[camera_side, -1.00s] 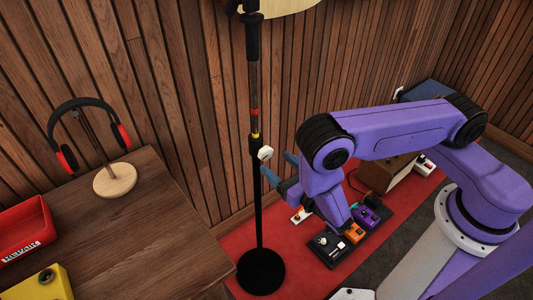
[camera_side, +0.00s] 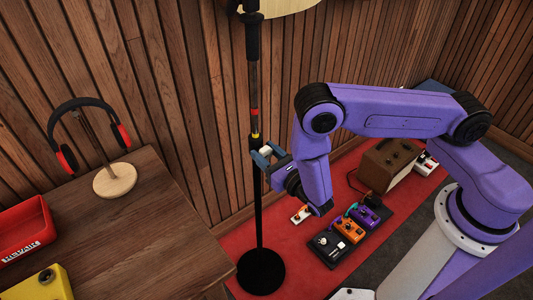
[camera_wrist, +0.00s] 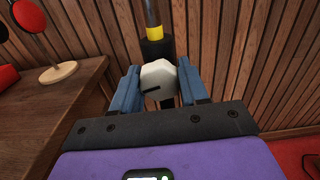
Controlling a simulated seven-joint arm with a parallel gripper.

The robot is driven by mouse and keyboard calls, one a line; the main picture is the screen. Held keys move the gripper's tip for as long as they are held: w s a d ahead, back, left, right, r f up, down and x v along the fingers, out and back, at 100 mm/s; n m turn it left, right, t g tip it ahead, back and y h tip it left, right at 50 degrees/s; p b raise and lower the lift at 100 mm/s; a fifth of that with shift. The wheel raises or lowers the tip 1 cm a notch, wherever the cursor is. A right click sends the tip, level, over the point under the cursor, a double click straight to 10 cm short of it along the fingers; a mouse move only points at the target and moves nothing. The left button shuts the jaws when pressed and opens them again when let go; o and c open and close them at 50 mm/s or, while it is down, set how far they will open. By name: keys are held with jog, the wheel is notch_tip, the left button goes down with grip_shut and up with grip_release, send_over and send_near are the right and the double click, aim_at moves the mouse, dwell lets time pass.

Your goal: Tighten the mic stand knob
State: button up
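The mic stand (camera_side: 256,205) stands upright, a black pole with red and yellow bands. Its pale, faceted knob (camera_wrist: 158,78) sits at the black collar below the yellow band. In the side view the knob (camera_side: 265,150) shows partly between the fingers. My gripper (camera_side: 266,154) is at the knob, with one blue finger on each side. In the wrist view the gripper (camera_wrist: 159,83) fingers lie close along both sides of the knob and appear shut on it. A dark mark shows on the knob's face. The exact contact is hard to see.
A wooden table (camera_side: 150,245) at left holds headphones on a stand (camera_side: 115,180), a red tray (camera_side: 25,232) and a yellow box (camera_side: 45,284). Pedals on a board (camera_side: 350,236) and a brown amp (camera_side: 388,166) sit right of the stand. A slatted wall (camera_side: 190,80) rises behind.

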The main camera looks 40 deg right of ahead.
jog(key=shift+m, duration=0.8)
jog(key=o, duration=1.1)
jog(key=shift+c, duration=0.2)
jog(key=shift+s, duration=0.15)
jog(key=s, duration=1.7)
jog(key=shift+s, duration=0.1)
